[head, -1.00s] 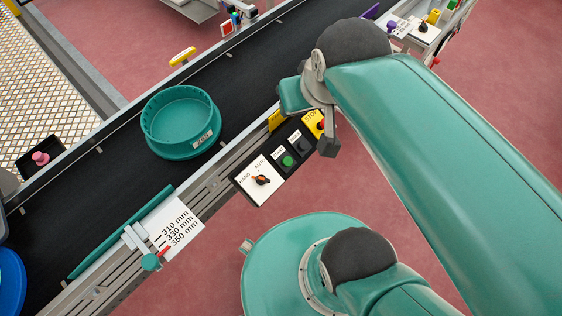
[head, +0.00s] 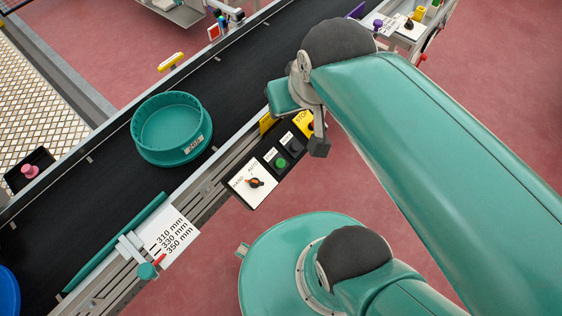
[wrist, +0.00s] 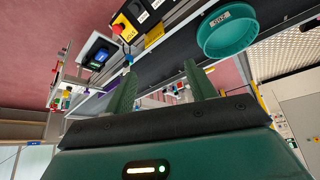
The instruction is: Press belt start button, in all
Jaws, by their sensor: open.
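A control panel on the near rail of the conveyor carries a green button (head: 281,163), an orange-handled HAND/AUTO selector (head: 254,183), a dark button (head: 299,146) and a yellow STOP plate (head: 304,122). The arm's end partly hides the STOP plate in the head view. In the wrist view the red stop button (wrist: 117,29) shows upside down at the top, with the green button not clearly visible. My gripper (wrist: 160,80) is open and empty, its two green fingers spread apart, with the panel beyond them. In the head view its fingertips cannot be made out.
A teal round tub (head: 172,130) stands on the black belt (head: 110,185). A blue tub (head: 6,292) is at the lower left. A width guide with a millimetre scale (head: 171,231) sits on the near rail. Another panel (head: 398,26) is at the upper right. Red floor lies beside the conveyor.

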